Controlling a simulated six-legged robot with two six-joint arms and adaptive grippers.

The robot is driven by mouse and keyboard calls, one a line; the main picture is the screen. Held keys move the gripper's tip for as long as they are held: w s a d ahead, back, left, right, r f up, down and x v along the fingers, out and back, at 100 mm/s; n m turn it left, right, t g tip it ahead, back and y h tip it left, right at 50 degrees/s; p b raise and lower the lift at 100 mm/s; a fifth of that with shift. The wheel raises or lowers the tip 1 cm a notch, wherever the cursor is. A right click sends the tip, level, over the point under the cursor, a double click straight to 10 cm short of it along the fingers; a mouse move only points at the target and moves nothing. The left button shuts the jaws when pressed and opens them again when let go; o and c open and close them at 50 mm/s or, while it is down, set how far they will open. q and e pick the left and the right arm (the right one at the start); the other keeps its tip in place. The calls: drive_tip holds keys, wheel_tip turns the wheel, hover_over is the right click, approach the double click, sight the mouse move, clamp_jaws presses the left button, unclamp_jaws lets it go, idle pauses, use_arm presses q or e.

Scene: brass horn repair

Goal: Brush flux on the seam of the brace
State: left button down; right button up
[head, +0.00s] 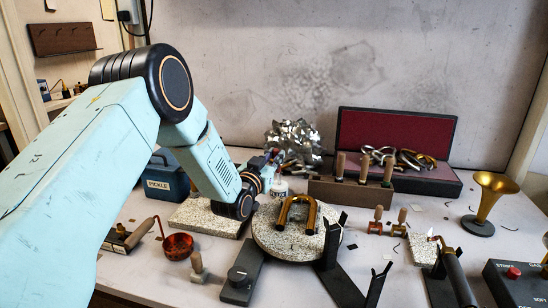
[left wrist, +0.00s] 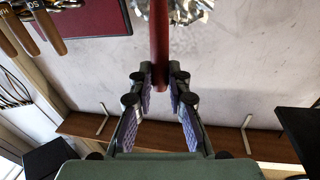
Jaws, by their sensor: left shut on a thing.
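My left gripper (head: 268,168) is at the middle of the bench, past the round turntable and close to a small white jar (head: 281,187). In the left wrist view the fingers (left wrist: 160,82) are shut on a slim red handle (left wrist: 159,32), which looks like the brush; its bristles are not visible. A U-shaped brass piece (head: 284,209), perhaps the brace, stands on the speckled round turntable (head: 275,240), apart from the gripper. I cannot make out its seam. My right gripper is out of view.
A tool block (head: 350,194) with wooden-handled tools and an open red-lined case (head: 440,181) stand behind. A pickle box (head: 166,182), a copper ladle (head: 178,246), black stands (head: 338,275) and a brass horn (head: 487,200) surround the turntable. Silvery crumpled metal (head: 294,138) is near the gripper.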

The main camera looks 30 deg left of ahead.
use_arm(q)
drive_tip(key=shift+r+p, duration=0.65)
drive_tip(key=shift+r, duration=0.05)
wheel_tip(320, 180, up, 6)
drive_tip(key=p, duration=0.4)
drive_tip(key=shift+f, duration=0.35)
